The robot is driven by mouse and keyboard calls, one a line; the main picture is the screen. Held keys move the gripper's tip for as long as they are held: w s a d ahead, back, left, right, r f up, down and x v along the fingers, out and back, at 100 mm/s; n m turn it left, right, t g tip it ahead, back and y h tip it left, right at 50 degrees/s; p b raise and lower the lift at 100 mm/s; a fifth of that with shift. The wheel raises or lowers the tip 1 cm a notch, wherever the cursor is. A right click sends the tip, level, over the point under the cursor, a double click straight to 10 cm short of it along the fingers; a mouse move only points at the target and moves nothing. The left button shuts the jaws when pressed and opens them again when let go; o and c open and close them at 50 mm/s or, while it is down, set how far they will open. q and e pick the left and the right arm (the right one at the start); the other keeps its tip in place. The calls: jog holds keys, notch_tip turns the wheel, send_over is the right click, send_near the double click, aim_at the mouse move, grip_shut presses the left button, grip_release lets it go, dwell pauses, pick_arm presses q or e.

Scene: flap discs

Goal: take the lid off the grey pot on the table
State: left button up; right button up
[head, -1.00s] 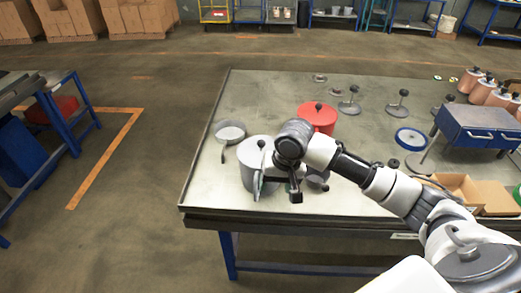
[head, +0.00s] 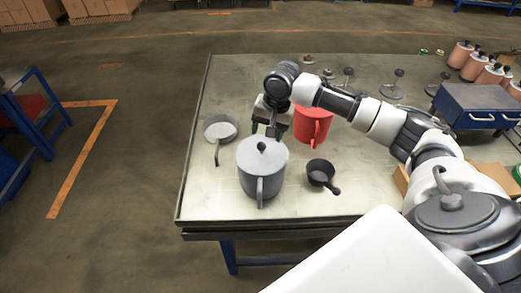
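The grey pot (head: 249,183) stands upright near the front left of the table, its handle facing the front edge. Its grey lid (head: 275,158) sits on top, with a dark round knob (head: 262,147) in the middle. My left gripper is not in view.
A red pot (head: 312,128) stands behind to the right, partly hidden by my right arm. A shallow grey pan (head: 220,129) lies left and a small dark pan (head: 319,173) right of the grey pot. A blue drawer box (head: 482,108) stands at the right.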

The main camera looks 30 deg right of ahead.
aim_at(262, 143)
jog(key=shift+a+f, duration=0.1)
jog(key=shift+f, duration=0.25)
jog(key=shift+w+f, duration=0.15)
jog(key=shift+f, duration=0.15)
jog(key=f, duration=0.1)
jog(key=f+p, duration=0.1)
jog(key=f, duration=0.1)
jog(key=a+f+p, duration=0.1)
jog(key=shift+w+f, duration=0.25)
jog(key=shift+w, duration=0.1)
jog(key=shift+f, duration=0.3)
jog(key=shift+c, duration=0.3)
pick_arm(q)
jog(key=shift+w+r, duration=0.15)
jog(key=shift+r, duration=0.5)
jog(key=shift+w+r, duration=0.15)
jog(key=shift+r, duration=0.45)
pick_arm(e)
jog(key=c, duration=1)
